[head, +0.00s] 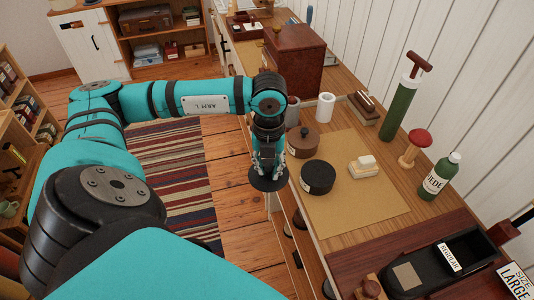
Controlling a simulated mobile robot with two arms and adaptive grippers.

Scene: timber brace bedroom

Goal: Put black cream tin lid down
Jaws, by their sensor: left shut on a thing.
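My left gripper (267,165) points down and is shut on the black cream tin lid (268,183), a flat dark disc. The lid is held level at the left edge of the wooden worktop, and appears to hang just off it. A round black tin (318,178) stands on the tan mat (365,205), right of the lid and apart from it. The inside of the tin cannot be made out. My right gripper is not in view.
A round brown wooden pot (302,141) stands behind the black tin. A cream soap block (363,167), a red-topped wooden stand (414,147) and a green bottle (440,177) are to the right. The mat's front part is bare.

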